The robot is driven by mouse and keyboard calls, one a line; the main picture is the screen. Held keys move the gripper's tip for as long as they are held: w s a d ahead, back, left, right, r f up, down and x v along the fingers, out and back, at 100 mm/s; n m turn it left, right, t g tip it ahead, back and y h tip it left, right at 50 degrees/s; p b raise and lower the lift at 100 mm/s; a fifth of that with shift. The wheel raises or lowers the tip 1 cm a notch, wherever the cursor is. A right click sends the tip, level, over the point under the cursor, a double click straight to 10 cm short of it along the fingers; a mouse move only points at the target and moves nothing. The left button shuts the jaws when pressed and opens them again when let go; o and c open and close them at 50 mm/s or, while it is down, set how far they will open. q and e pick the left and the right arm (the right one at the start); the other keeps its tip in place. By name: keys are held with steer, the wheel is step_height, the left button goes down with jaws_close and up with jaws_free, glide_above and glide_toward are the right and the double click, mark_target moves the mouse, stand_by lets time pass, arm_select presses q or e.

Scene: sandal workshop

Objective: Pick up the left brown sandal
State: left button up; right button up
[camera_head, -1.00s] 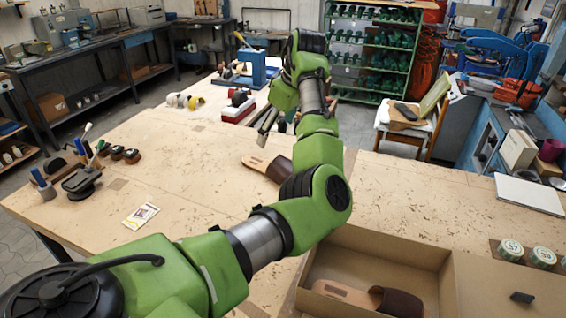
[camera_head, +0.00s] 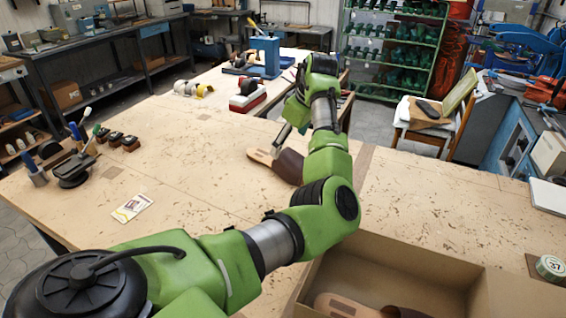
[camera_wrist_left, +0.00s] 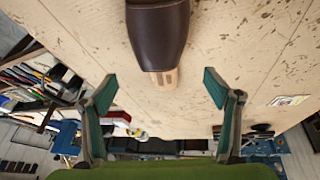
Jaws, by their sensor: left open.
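A brown sandal (camera_head: 289,167) with a wide dark strap and a tan sole lies on the wooden worktable (camera_head: 210,195), partly hidden behind my left arm. My left gripper (camera_head: 281,139) is just above and beyond it, open and empty. In the left wrist view the two green fingers of the left gripper (camera_wrist_left: 158,90) stand wide apart. The sandal (camera_wrist_left: 158,32) shows there at the top middle, outside the fingers, its tan end pointing towards the gap between them. A second brown sandal (camera_head: 341,306) lies in an open cardboard box (camera_head: 474,290) at the front. My right gripper is not in view.
A stamp or tape stand (camera_head: 74,172) and small dark blocks (camera_head: 121,140) stand at the table's left. A card (camera_head: 131,208) lies nearby. Rolls (camera_head: 193,89) and a blue tool (camera_head: 266,57) are on the far table. The table's middle is clear.

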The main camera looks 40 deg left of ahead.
mark_target(286, 151)
arm_select(q)
steer(key=x, duration=0.3)
steer(key=shift+w+a+f, duration=0.1)
steer(key=shift+f, duration=0.1)
steer(key=shift+a+f+p, duration=0.1)
steer(key=shift+f+p, duration=0.5)
steer(key=shift+p, duration=0.05)
steer(key=p+x, duration=0.1)
steer(key=x, duration=0.2)
steer(key=shift+f, duration=0.3)
steer(key=shift+w+a+f, duration=0.1)
steer(key=shift+a+f, duration=0.05)
steer(key=shift+f, duration=0.2)
steer(key=shift+r, duration=0.1)
steer(key=c, duration=1.4)
